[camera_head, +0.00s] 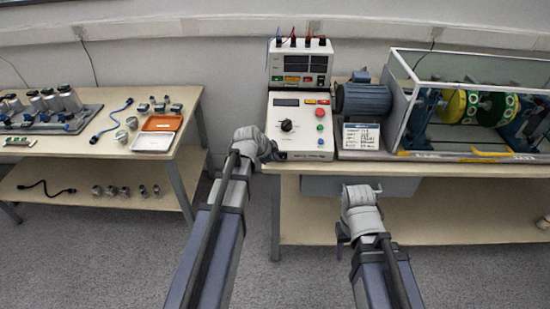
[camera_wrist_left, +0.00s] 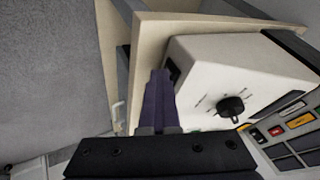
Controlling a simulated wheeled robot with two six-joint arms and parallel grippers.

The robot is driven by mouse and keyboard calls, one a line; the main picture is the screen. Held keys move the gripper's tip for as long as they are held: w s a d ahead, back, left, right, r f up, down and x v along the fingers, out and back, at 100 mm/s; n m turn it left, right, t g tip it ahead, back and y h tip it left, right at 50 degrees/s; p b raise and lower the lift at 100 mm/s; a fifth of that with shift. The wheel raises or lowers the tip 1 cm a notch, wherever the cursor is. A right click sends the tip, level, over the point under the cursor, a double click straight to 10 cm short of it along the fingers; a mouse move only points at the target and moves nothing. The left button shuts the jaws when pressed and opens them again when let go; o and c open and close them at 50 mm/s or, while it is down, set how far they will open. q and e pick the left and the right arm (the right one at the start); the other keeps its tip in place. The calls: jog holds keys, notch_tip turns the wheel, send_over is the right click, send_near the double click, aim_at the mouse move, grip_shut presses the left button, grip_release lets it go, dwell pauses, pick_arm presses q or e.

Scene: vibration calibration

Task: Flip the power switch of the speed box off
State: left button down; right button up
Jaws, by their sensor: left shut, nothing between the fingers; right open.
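The speed box (camera_head: 305,140) is a white sloped box with a black knob, a small display and coloured buttons, at the left end of the right bench. It also shows in the left wrist view (camera_wrist_left: 205,60). A small black switch (camera_wrist_left: 174,73) is on its side wall, right beside my finger tips; I cannot tell its position or whether they touch. My left gripper (camera_head: 271,152) is shut and empty at the box's left side; its dark fingers also show in the left wrist view (camera_wrist_left: 160,75). My right gripper (camera_head: 342,237) is open, low in front of the bench.
A display unit (camera_head: 300,63) with cables stands behind the speed box. A motor (camera_head: 362,100) and a clear-walled rotor rig (camera_head: 470,155) stand to the right. The left table (camera_head: 95,150) holds sensors and trays. A floor gap separates the tables.

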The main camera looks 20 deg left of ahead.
pick_arm(q)
jog(key=shift+d, duration=0.15)
jog(key=shift+d, duration=0.65)
jog(key=shift+s, duration=0.15)
